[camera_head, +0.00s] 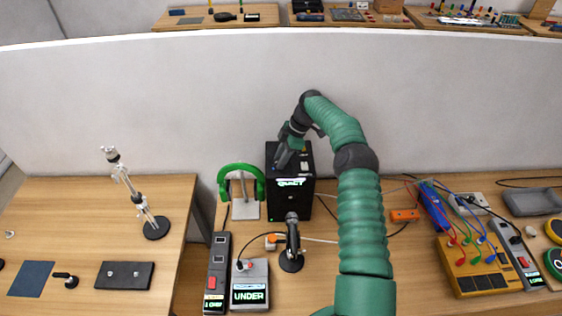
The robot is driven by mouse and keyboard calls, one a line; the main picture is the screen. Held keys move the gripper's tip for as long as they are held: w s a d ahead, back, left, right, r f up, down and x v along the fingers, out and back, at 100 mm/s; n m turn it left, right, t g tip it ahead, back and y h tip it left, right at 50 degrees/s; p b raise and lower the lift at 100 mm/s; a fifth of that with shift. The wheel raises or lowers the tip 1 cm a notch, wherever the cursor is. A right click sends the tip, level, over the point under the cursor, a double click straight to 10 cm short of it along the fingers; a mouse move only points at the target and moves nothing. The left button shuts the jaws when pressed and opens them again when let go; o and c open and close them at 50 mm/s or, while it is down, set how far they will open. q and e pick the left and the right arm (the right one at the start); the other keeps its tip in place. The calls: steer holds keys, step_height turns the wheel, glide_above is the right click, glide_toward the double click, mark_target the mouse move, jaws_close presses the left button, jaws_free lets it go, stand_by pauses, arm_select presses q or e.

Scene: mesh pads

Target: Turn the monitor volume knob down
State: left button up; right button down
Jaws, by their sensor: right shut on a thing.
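The black monitor (291,201) stands upright on the table against the grey partition, with a lit display (291,182) reading what looks like "QUIET" on its front. My right gripper (282,160) comes down from above at the end of the green arm and is at the monitor's upper part, left of its middle. It is shut on the volume knob, which the fingers hide. My left gripper is not in view.
Green headphones (240,180) hang on a stand left of the monitor. A microphone (292,243) stands in front. A pedal reading "UNDER" (250,287) and a power strip (216,272) lie nearby. A yellow patch box (478,266) with cables is at right.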

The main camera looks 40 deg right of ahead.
steer(key=shift+w+n, duration=0.1)
steer(key=shift+n, duration=0.3)
steer(key=c, duration=1.4)
jaws_free()
steer(key=shift+c, duration=0.2)
steer(key=shift+o, duration=1.7)
steer(key=shift+w+d+f, duration=0.1)
